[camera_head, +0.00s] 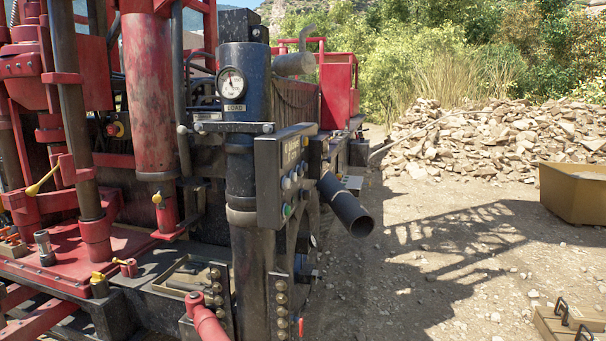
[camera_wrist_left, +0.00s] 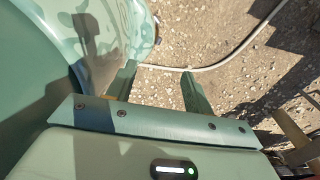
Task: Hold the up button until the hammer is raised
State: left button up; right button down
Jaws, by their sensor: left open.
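I cannot pick out the hammer for sure. My left gripper (camera_wrist_left: 158,72) is open and empty in the left wrist view, with gravel behind its fingers and no button near them. Neither gripper shows in the head view.
A gauge marked LOAD (camera_head: 231,82) is above the box. A dark pipe (camera_head: 346,207) juts out to its right. Yellow-handled levers (camera_head: 43,177) stand at left. A rubble pile (camera_head: 490,138) and a tan bin (camera_head: 573,194) lie right. The gravel between is open. A pale hose (camera_wrist_left: 215,64) crosses the ground.

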pick_arm(q)
jog(key=shift+w+a, duration=0.15)
jog(key=shift+c, duration=0.6)
grip_shut()
jog(key=shift+s, duration=0.2)
dwell(0.7)
